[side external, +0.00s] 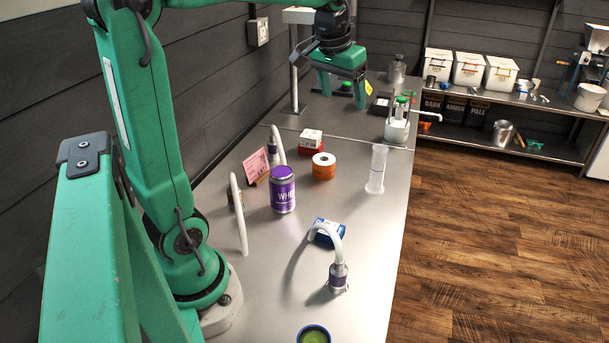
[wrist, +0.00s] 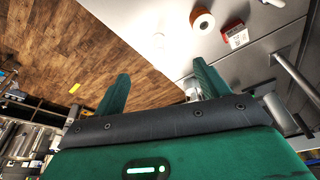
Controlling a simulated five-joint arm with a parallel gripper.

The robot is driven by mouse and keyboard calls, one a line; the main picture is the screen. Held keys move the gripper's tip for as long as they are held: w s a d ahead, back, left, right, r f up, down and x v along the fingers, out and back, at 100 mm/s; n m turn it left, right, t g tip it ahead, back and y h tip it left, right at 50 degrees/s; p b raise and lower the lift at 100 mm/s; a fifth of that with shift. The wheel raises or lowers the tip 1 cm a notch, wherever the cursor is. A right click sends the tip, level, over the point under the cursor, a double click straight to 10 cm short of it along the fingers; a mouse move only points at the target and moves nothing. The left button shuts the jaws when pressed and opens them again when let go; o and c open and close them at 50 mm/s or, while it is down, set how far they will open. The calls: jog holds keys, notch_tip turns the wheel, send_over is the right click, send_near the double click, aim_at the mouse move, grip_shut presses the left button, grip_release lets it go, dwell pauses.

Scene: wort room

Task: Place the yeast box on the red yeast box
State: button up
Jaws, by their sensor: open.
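A red and white box (side external: 311,138), which looks like the red yeast box, sits on the steel bench; I cannot tell if it is one box or two stacked. It also shows in the wrist view (wrist: 236,36), top right. A blue and white box (side external: 325,232) lies nearer the camera, partly hidden behind a curved white tube; it is not seen in the wrist view. My gripper (side external: 345,99) is open and empty, high above the far part of the bench, beyond the red box. Its two green fingers (wrist: 160,70) stand apart in the wrist view.
An orange-edged tape roll (side external: 323,166) touches or nearly touches the red box. A purple can (side external: 283,190), a pink card (side external: 255,166), a clear cylinder (side external: 377,169) and a tube with a metal fitting (side external: 339,277) stand around.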

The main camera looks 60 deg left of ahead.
jog(key=s+d+f+m+t, duration=0.1)
jog(key=s+d+f+m, duration=0.1)
jog(key=s+d, duration=0.4)
jog(key=s+d+f+m+t+h, duration=0.1)
jog(key=s+d+f, duration=0.3)
jog(key=s, duration=0.6)
jog(key=shift+d+m+t, duration=0.3)
jog(key=shift+d+m, duration=0.1)
jog(key=shift+d, duration=0.85)
